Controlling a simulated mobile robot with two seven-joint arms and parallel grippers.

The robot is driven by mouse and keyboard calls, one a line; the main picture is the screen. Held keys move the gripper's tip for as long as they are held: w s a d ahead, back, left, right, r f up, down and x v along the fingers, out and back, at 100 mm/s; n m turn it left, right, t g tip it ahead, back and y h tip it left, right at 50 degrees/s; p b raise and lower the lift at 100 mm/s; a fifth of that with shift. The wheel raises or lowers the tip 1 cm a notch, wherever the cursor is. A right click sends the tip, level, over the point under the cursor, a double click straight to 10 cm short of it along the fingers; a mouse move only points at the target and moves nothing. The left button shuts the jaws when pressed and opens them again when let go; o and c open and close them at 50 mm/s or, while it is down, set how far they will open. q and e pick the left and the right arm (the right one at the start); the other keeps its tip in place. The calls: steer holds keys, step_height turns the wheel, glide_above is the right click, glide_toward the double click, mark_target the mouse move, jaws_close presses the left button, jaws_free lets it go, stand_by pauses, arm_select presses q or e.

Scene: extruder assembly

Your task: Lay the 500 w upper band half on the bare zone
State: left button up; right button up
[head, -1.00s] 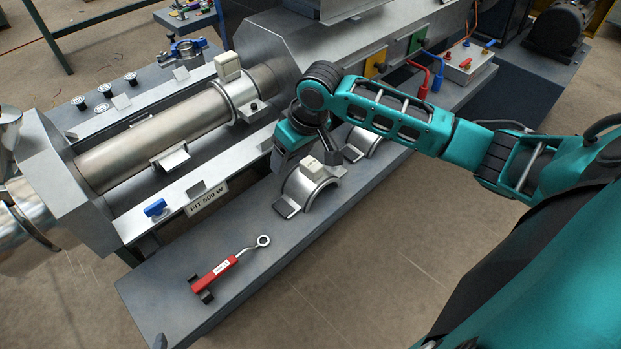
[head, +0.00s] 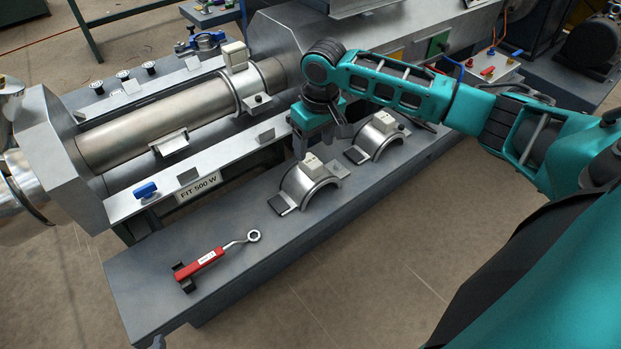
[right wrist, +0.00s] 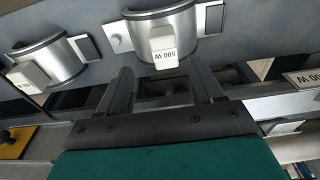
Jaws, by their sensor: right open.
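The 500 W upper band half (head: 311,184), a silver half-ring with a pale labelled block, sits arch-up on the grey bench shelf. It also shows in the right wrist view (right wrist: 178,30), its block reading 500 W, just beyond the fingers. My right gripper (head: 319,145) is open and empty, close behind the band half in the head view; its two fingers (right wrist: 166,88) are spread apart in the wrist view. The bare zone is the uncovered barrel stretch (head: 150,122), above the FIT 500 W plate (head: 198,188). My left gripper is not in view.
A second band half (head: 378,136) stands to the right on the shelf. A mounted band (head: 243,85) encircles the barrel's right part. A red-handled wrench (head: 208,260) lies at the shelf's left end. A blue handle (head: 145,190) sticks up from the front rail.

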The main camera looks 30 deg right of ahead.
mark_target(311, 160)
steer(key=f, duration=0.2)
steer(key=f+b, duration=0.1)
steer(key=f, duration=0.3)
steer(key=shift+w+a+b, duration=0.1)
steer(key=shift+a+b, duration=0.2)
steer(key=shift+a, duration=0.05)
jaws_close()
stand_by(0.3)
steer(key=shift+w+r, duration=0.1)
